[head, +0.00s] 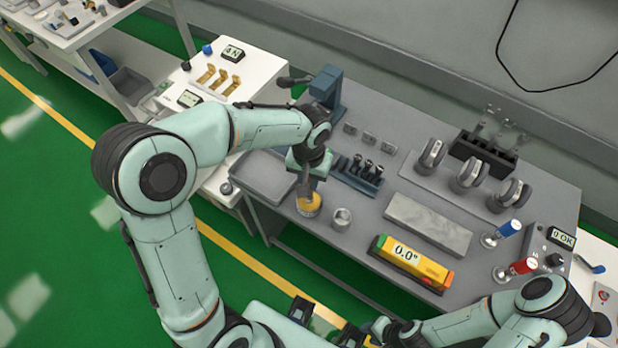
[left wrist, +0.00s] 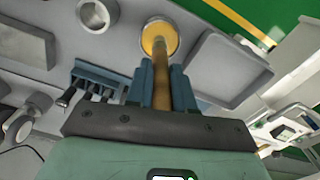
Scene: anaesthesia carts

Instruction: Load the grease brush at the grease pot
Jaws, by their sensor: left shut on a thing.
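My left gripper (left wrist: 161,82) is shut on the brown handle of the grease brush (left wrist: 161,62). In the head view the left gripper (head: 309,172) points down over the table's front left part, with the brush (head: 306,188) below it. The grease pot (head: 309,206) is a small round pot with yellow contents. It also shows in the left wrist view (left wrist: 174,46). The brush's lower end overlaps the pot's opening; its tip is hidden, so I cannot tell how deep it is. My right gripper (head: 358,336) is low at the bottom edge, away from the table; its jaws are unclear.
A metal cup (head: 341,218) stands just right of the pot, and a grey tray (head: 264,178) lies left. Behind is a blue rack (head: 356,176) with dark pieces. A yellow-orange level (head: 411,263) and a grey block (head: 428,224) lie to the right.

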